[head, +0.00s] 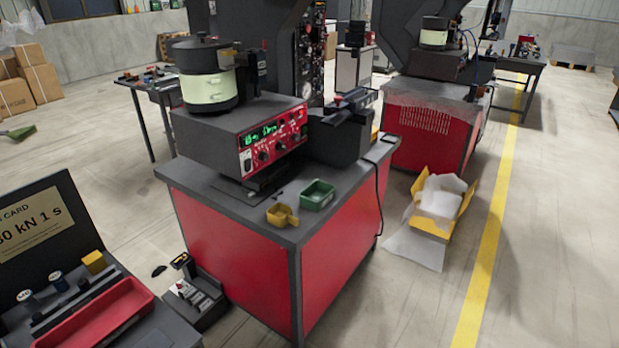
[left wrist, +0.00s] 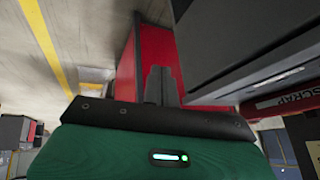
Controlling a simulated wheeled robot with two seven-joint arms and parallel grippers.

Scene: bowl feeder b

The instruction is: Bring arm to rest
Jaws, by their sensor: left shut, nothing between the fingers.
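My left gripper (left wrist: 161,84) shows in the left wrist view, its two grey fingers together with nothing between them. It points toward a red panel (left wrist: 126,60) and does not visibly hold anything. Neither arm nor gripper shows in the head view. My right gripper is in neither view.
A red workbench (head: 240,246) with a bowl feeder (head: 208,88), a green bin (head: 318,195) and a yellow bin (head: 282,215) stands mid-view. A red tray (head: 95,318) is at lower left. An open yellow box (head: 432,222) lies on the floor. Floor at right is clear.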

